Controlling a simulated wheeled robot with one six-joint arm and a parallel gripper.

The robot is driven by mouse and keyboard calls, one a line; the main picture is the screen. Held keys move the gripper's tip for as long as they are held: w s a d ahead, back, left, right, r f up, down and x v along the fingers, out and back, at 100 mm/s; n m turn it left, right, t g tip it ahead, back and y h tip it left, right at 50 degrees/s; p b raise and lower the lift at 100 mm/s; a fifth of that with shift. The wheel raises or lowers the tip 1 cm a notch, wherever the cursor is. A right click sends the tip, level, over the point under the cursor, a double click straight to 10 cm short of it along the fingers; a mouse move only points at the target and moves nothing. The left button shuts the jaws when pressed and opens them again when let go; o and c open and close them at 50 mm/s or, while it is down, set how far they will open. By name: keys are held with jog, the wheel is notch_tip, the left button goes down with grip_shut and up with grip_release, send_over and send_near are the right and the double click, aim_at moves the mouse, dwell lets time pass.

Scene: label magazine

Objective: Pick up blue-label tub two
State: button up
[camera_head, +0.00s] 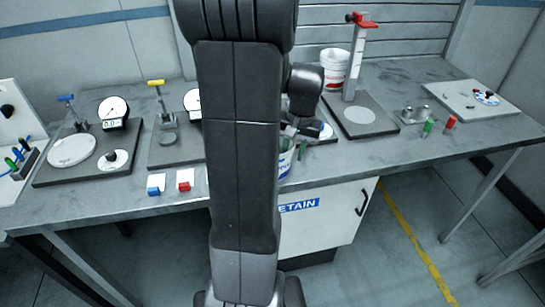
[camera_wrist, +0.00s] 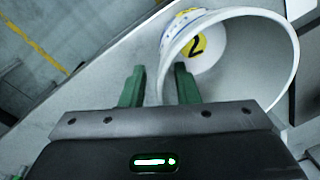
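A white tub with blue marks on its side (camera_head: 285,165) stands near the bench's front edge, partly hidden behind my arm. In the wrist view the same open tub (camera_wrist: 262,14) fills the upper right, with a yellow disc marked 2 (camera_wrist: 197,46) seen inside it. My gripper (camera_wrist: 160,85) has its two green fingers apart. The tub's near wall and rim lie between them, the right finger on the inner side and the left finger outside. I see a gap beside the wall, so it does not look clamped. My gripper also shows in the head view (camera_head: 297,145).
A white tub with a red label (camera_head: 333,72) stands at the back, beside a red-topped stand (camera_head: 359,60). Dial gauges (camera_head: 114,112) and blocks (camera_head: 184,186) are on the left.

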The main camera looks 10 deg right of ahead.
jog(key=shift+w+a+f, duration=0.1)
jog(key=shift+a+f, duration=0.05)
jog(key=shift+f, duration=1.2)
grip_shut()
